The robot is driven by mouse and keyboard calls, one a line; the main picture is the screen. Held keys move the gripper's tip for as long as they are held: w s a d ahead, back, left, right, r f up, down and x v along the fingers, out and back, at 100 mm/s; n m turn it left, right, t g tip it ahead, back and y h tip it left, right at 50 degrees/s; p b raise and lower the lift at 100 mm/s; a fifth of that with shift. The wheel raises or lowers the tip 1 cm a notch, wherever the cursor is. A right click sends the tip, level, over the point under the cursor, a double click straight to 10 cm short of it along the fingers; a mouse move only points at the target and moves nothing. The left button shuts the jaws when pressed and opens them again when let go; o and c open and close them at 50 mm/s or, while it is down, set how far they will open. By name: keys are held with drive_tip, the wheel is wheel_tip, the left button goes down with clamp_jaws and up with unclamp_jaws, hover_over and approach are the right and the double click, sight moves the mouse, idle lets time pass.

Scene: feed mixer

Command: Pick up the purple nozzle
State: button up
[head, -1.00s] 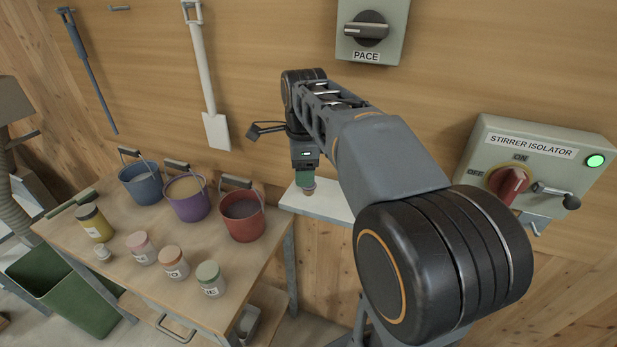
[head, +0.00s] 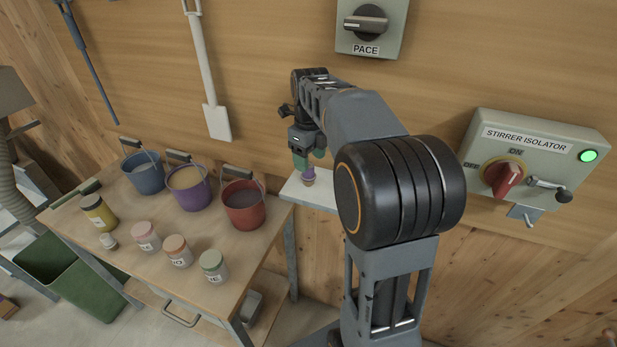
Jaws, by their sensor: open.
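The purple nozzle (head: 309,176) is a small purple piece with a paler top. It stands on the white shelf (head: 325,199) against the wall, in the middle of the head view. My gripper (head: 308,160) points down at the nozzle, its green fingers open. The fingertips are right at the nozzle's top and hide part of it. I cannot tell whether they touch it or how far around it they reach.
Left of the shelf, a wooden table (head: 105,240) holds blue (head: 144,178), purple (head: 190,190) and red (head: 243,207) buckets and several labelled jars. The stirrer isolator box (head: 535,165) is on the wall at right, its lamp green. A green bin (head: 85,290) stands lower left.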

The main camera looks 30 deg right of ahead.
sight(308, 175)
drive_tip(key=shift+w+a+f+p, duration=0.1)
drive_tip(key=shift+f+p, duration=0.2)
drive_tip(key=shift+f, duration=1.1)
drive_tip(key=shift+a+f+p, duration=0.1)
drive_tip(key=shift+f+p, duration=0.15)
drive_tip(key=shift+f, duration=1.15)
drive_tip(key=shift+c, duration=0.4)
drive_tip(key=c, duration=0.7)
